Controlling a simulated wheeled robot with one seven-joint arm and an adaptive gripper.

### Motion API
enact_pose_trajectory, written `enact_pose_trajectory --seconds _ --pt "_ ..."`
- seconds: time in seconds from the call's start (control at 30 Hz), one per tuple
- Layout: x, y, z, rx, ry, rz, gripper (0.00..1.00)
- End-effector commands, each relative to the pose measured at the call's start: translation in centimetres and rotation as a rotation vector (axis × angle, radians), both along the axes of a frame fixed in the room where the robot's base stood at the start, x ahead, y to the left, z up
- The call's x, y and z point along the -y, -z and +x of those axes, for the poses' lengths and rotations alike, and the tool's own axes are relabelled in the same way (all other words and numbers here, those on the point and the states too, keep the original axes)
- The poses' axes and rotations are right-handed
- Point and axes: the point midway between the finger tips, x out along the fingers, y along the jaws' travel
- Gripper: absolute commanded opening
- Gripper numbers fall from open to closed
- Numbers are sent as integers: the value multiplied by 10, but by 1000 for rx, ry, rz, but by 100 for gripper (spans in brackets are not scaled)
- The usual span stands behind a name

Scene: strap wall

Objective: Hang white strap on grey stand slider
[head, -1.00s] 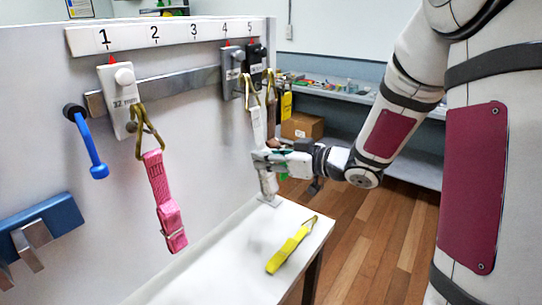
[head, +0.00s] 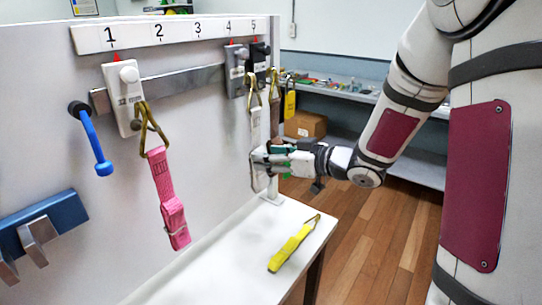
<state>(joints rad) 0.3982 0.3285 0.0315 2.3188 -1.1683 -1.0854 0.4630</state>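The grey slider (head: 236,72) sits on the wall rail below number 4. The white strap (head: 256,122) hangs by its brass hook (head: 254,88) from the grey slider's front. The strap hangs nearly straight down. My gripper (head: 260,160) is at the strap's lower part, its fingers spread beside and across it. The fingers look open, though the far finger is partly hidden. The strap's lower end (head: 260,182) shows below the fingers.
A white slider (head: 122,98) below number 1 carries a pink strap (head: 166,195). A black slider (head: 259,58) stands close behind the grey one. A yellow strap (head: 292,247) lies on the white table (head: 225,255). A blue hook (head: 92,145) sticks out at left.

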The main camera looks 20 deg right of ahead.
Motion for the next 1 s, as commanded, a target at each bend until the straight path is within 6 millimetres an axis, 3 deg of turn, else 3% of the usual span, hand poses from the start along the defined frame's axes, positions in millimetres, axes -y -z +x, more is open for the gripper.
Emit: enact_pose_trajectory --seconds 0.27,0.7,1.0 --pt "6 -2 -6 0 3 -1 52" --pt "52 -21 -70 1 5 -2 52" --pt "68 -28 -93 0 1 0 52"
